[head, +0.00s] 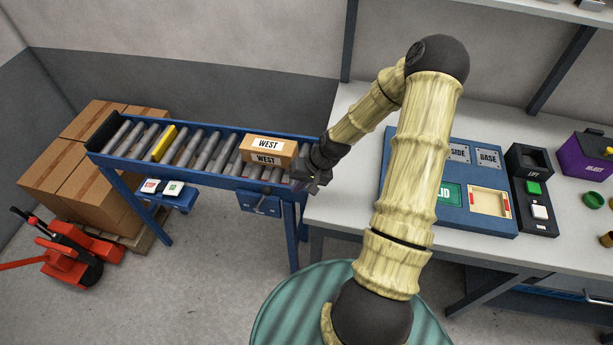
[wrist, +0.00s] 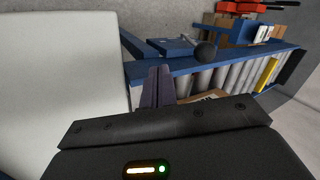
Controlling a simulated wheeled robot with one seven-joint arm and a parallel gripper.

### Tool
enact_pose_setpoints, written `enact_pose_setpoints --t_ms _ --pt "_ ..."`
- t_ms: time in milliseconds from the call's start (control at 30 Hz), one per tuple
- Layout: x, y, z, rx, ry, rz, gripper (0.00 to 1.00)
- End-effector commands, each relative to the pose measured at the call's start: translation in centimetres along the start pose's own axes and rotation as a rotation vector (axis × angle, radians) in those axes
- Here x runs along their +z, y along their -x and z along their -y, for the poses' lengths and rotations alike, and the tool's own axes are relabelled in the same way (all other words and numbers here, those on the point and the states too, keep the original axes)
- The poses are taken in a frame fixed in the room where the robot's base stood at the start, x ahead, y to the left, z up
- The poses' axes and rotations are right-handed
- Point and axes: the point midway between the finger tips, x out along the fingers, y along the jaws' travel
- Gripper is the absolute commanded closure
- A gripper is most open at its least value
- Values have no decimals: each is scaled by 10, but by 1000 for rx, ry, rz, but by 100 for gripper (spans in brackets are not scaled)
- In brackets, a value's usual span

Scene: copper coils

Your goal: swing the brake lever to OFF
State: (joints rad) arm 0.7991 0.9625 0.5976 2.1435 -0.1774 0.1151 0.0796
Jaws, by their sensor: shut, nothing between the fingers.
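The brake lever (head: 262,202) is on a small blue plate (head: 250,206) that hangs under the front rail of the roller conveyor, near its right end. In the wrist view the lever's black ball knob (wrist: 205,51) and the blue plate (wrist: 168,46) show beyond my fingers. No ON or OFF lettering is readable, so I cannot tell its setting. My gripper (head: 318,181) is at the conveyor's right end, to the right of the lever and a little above it. In the wrist view its fingers (wrist: 157,86) are together, empty and apart from the knob.
A carton marked WEST (head: 268,148) sits on the rollers near the right end. A yellow bar (head: 164,143) lies across them further left. A blue button shelf (head: 168,194) hangs left of the lever. The grey bench (head: 345,212) stands right of my gripper.

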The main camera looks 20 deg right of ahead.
Motion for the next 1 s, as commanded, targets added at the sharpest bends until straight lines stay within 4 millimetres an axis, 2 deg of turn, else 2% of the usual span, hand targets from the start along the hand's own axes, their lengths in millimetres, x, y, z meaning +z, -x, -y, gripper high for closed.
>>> enact_pose_setpoints --t_ms 167,300,433,767,800,1000 --pt "1 -31 2 -1 3 5 100" --pt "-1 -34 24 0 6 2 100" --pt "-3 -38 36 0 3 1 100" --pt "-4 -40 39 0 1 0 100" --pt "-7 -37 31 0 -4 -3 100" --pt "-5 -39 37 6 -3 -1 100"
